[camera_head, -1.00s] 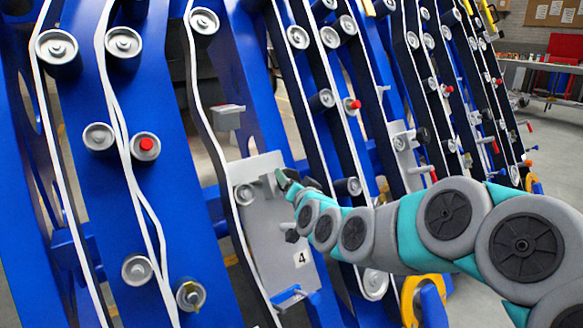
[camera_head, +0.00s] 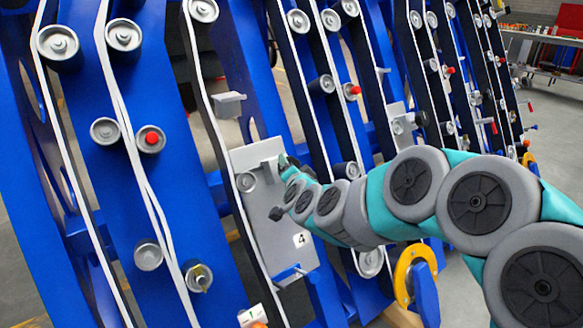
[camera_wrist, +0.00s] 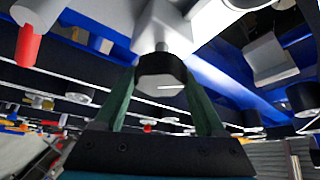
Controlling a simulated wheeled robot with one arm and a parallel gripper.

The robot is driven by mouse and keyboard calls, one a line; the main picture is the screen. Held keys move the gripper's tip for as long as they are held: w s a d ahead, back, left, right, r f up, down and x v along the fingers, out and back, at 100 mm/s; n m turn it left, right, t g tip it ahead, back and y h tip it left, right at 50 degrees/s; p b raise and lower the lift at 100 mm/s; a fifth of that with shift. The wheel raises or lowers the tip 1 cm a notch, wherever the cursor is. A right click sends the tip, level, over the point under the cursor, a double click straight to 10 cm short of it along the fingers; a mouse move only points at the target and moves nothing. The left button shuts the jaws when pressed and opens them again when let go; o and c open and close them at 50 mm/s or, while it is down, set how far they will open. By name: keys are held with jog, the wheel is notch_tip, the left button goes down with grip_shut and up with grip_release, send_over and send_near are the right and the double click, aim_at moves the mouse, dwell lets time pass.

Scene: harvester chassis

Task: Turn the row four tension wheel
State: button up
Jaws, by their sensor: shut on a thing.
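The row four plate (camera_head: 270,235) is grey and carries a white label with a 4. A grey bracket (camera_head: 270,163) stands out from its upper part. In the wrist view my gripper (camera_wrist: 162,76) has its two green fingers on either side of a black many-sided wheel (camera_wrist: 162,70), shut on it. The wheel sits on a grey mount (camera_wrist: 165,25). In the head view my gripper (camera_head: 289,165) is at the bracket's right end, and the held wheel is mostly hidden by the fingers.
Blue slanted frames with white belts and grey rollers (camera_head: 59,43) stand on both sides. A red-capped roller (camera_head: 151,138) is to the left. A yellow ring (camera_head: 412,272) lies below my arm. A workbench (camera_head: 545,55) stands far back at right.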

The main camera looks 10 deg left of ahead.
jog(key=o, duration=1.3)
jog(key=shift+b+v, duration=0.3)
jog(key=shift+v, duration=3.55)
